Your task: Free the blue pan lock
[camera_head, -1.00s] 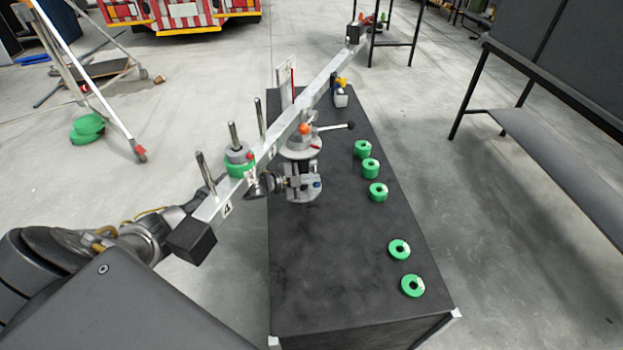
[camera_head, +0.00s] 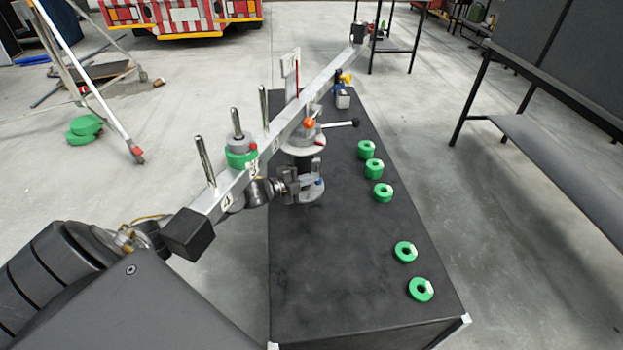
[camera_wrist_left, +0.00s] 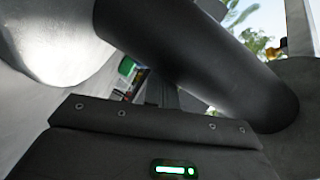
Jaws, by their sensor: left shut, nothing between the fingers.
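A pale metal beam (camera_head: 278,137) lies across a pivot head (camera_head: 304,145) on a black-topped case (camera_head: 340,250). The left wrist view shows my gripper's dark body (camera_wrist_left: 150,150) and a dark cylinder (camera_wrist_left: 195,65); the knob is not visible there. My right gripper is out of view.
Several green ring weights (camera_head: 405,251) lie along the case's right side. A green weight (camera_head: 241,158) sits on a beam peg. A bench (camera_head: 560,170) stands right.

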